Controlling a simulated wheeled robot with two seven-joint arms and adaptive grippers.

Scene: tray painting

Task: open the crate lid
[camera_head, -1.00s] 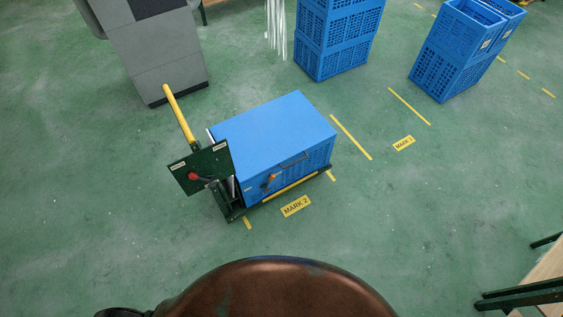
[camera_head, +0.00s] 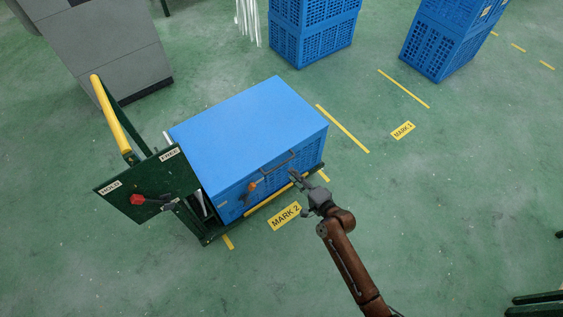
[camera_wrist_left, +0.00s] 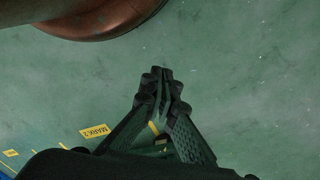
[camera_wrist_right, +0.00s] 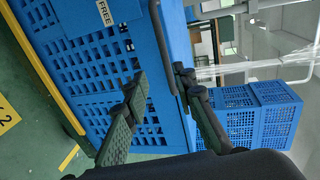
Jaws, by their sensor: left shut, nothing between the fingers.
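The blue crate (camera_head: 235,178) sits on a green cart, and its flat blue lid (camera_head: 250,118) is down. A dark bar handle (camera_head: 279,162) is on the front side near the lid edge, with an orange-tipped latch (camera_head: 250,188) left of it. My right gripper (camera_head: 296,177) is just in front of the crate, near the handle's right end. In the right wrist view its fingers (camera_wrist_right: 160,84) are apart, facing the crate's perforated side (camera_wrist_right: 95,75); contact cannot be told. My left gripper (camera_wrist_left: 162,78) is shut and empty above bare floor, outside the head view.
The cart has a yellow push bar (camera_head: 110,115) and a green panel (camera_head: 150,185) marked HOLD and FREE with a red knob (camera_head: 138,200). Stacked blue crates (camera_head: 312,35) and a grey cabinet (camera_head: 95,50) stand behind.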

